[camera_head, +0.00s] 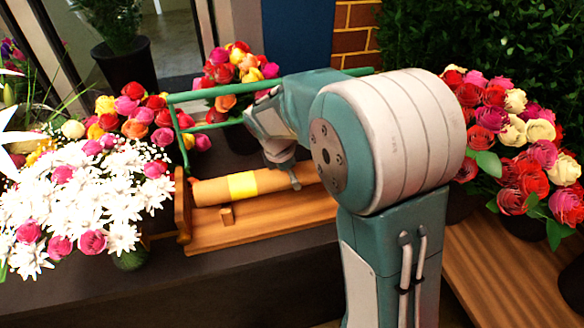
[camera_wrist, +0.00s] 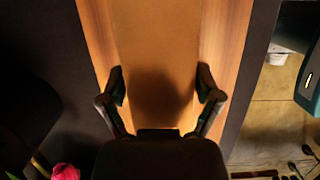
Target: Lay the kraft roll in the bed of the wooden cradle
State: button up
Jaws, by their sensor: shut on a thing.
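The kraft roll (camera_head: 212,191) is a tan cylinder with a yellow band. It lies lengthwise along the wooden cradle (camera_head: 262,228), between its left end wall and my arm. My gripper (camera_head: 282,172) is over the roll, right of the yellow band, with its fingers shut on it. In the wrist view the fingers (camera_wrist: 161,88) sit on either side of the roll (camera_wrist: 160,40), and the cradle's wood (camera_wrist: 228,50) shows beyond both sides. The roll's right end is hidden by my arm. I cannot tell whether the roll touches the bed.
A green bar frame (camera_head: 235,87) rises behind the cradle. White daisies (camera_head: 85,200) crowd the left, and rose bouquets stand behind (camera_head: 235,68) and at right (camera_head: 515,140). The dark table top (camera_head: 270,256) is clear in front of the cradle.

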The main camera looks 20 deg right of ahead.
jog(key=shift+f, duration=0.25)
jog(key=o, duration=1.1)
jog(key=shift+f, duration=0.1)
jog(key=v, duration=1.2)
jog(key=s+d+r+m+t+y, duration=0.1)
jog(key=s+d+m+t, duration=0.1)
jog(key=s+m, duration=0.7)
jog(key=s+d+r+m+t+y, duration=0.1)
jog(key=s+m+t+y, duration=0.1)
jog(key=s+m, duration=0.7)
jog(key=shift+s+d+r+t+y, duration=0.15)
jog(key=shift+s+d+t+y, duration=0.3)
jog(key=shift+s, duration=1.85)
